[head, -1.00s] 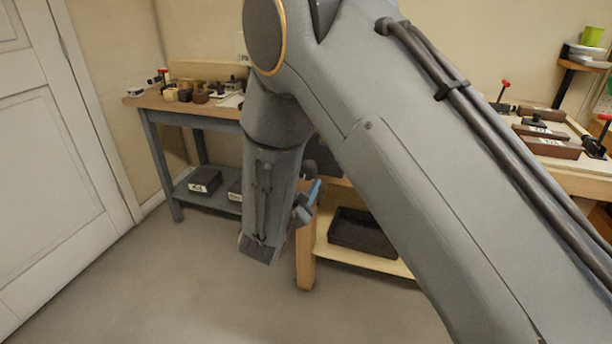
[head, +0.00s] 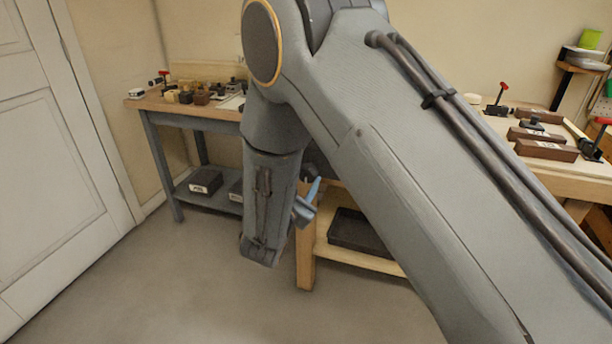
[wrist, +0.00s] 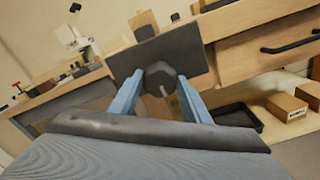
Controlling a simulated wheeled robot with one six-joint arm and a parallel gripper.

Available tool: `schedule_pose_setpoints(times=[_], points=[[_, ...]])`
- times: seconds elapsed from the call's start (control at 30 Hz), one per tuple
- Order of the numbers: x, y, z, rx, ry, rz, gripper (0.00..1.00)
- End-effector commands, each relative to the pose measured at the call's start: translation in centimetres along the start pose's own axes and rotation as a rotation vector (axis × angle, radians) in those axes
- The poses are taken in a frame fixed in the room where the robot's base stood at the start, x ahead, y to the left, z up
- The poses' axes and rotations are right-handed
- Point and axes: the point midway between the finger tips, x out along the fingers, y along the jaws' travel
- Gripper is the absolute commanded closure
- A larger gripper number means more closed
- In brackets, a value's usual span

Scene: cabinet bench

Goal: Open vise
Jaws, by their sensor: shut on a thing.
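The vise's dark front jaw plate (wrist: 200,62) shows in the wrist view on the front of the wooden bench. Its round dark hub (wrist: 159,74) stands out from the plate, with a short thin grey bar below it. My gripper (wrist: 160,79) has its two blue fingers on either side of the hub, shut on this vise handle. In the head view my gripper (head: 308,197) shows only in part beside the bench leg, and my arm hides most of the vise. The gap behind the jaw plate cannot be seen clearly.
The bench has a drawer with a black pull (wrist: 290,42) to the right and a lower shelf with a dark tray (head: 358,232). A grey-legged bench (head: 190,120) with small items stands at the left. The floor in front is clear.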

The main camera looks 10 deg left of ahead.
Motion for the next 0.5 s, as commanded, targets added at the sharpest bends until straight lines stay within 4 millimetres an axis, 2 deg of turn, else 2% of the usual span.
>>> schedule_pose_setpoints(times=[0.27, 0.5], points=[[-0.07, 0.0, -0.01, -0.028, 0.001, 0.0, 0.77], [-0.17, 0.03, 0.05, -0.256, 0.001, 0.0, 0.77]])
